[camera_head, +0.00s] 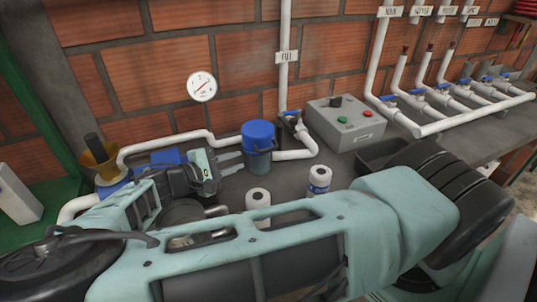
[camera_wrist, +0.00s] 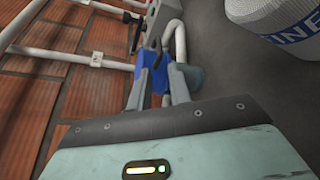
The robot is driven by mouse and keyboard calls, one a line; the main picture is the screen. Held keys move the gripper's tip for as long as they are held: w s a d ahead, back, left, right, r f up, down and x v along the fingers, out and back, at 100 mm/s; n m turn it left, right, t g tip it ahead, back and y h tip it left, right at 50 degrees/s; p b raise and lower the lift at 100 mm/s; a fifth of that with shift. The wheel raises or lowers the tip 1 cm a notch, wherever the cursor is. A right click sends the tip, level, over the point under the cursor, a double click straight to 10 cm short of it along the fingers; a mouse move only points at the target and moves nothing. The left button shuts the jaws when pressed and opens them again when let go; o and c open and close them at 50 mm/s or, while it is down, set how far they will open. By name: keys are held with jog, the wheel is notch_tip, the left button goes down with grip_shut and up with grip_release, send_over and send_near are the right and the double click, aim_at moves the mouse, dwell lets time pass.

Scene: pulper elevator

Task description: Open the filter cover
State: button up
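The filter has a round blue cover (camera_head: 258,132) on top of a darker, see-through bowl (camera_head: 259,161), on the pipe line near the wall. The cover looks seated on the bowl. My gripper (camera_head: 240,158) is just left of the filter, its two fingers pointing right at it, near the cover's lower edge and the bowl. In the wrist view my gripper (camera_wrist: 158,72) shows its fingers apart, with the blue cover (camera_wrist: 155,82) seen beyond and between them. Whether the fingers touch the filter is unclear.
Two white bottles (camera_head: 258,201) (camera_head: 319,181) stand on the bench in front of the filter, close to my arm. A grey control box (camera_head: 345,122) is to the right. White pipes (camera_head: 295,154) and a blue-handled valve (camera_head: 290,114) sit beside the filter. A gauge (camera_head: 201,87) hangs on the wall.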

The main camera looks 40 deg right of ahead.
aim_at(264, 150)
jog(key=p+x, duration=0.4)
jog(key=x, duration=0.6)
jog(key=shift+d+r, duration=0.1)
jog(key=shift+d, duration=0.2)
jog(key=shift+d+f, duration=0.25)
jog(key=shift+d, duration=0.3)
grip_shut()
